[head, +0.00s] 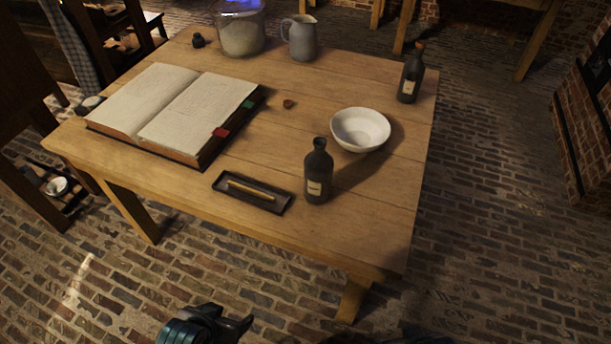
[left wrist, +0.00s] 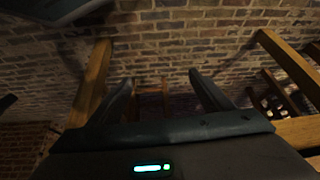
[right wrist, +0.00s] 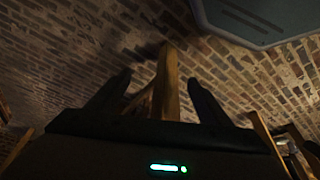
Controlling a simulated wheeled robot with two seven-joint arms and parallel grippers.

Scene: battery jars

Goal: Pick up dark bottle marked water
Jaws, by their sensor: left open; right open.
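Two dark bottles with pale labels stand upright on the wooden table (head: 395,215). The nearer bottle (head: 318,172) has an uncovered neck and stands near the front, right of the pen tray. The other bottle (head: 411,77) has a brown stopper and stands at the far right corner. The label writing is too small to read, so I cannot tell which says water. My left gripper (head: 238,325) is low in front of the table, apart from both bottles; its open, empty fingers show in the left wrist view (left wrist: 161,82). My right gripper (right wrist: 158,85) is open and empty in the right wrist view.
A white bowl (head: 361,129) sits just behind the nearer bottle. A dark tray (head: 223,184) with a yellowish stick lies left of it.

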